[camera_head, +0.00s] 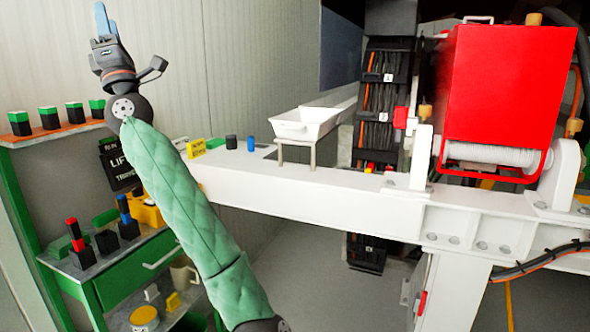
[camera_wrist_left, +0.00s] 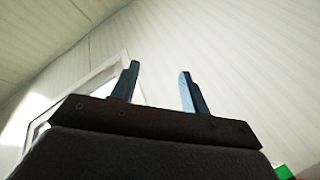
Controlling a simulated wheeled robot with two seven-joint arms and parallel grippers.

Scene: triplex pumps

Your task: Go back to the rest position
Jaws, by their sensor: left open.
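My left arm, in a green quilted sleeve, reaches up from the bottom of the head view. My left gripper (camera_head: 103,22) is at the top left, raised in front of the pale corrugated wall and pointing up. In the left wrist view, its two blue-grey fingers (camera_wrist_left: 160,88) stand apart with nothing between them. My right gripper is not in view.
A green shelf unit (camera_head: 121,277) stands at the left, with several green-and-black blocks (camera_head: 48,118) on its upper shelf. A white beam (camera_head: 330,200) crosses the middle, bearing a white tray (camera_head: 305,124). A red machine housing (camera_head: 507,85) is at the right.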

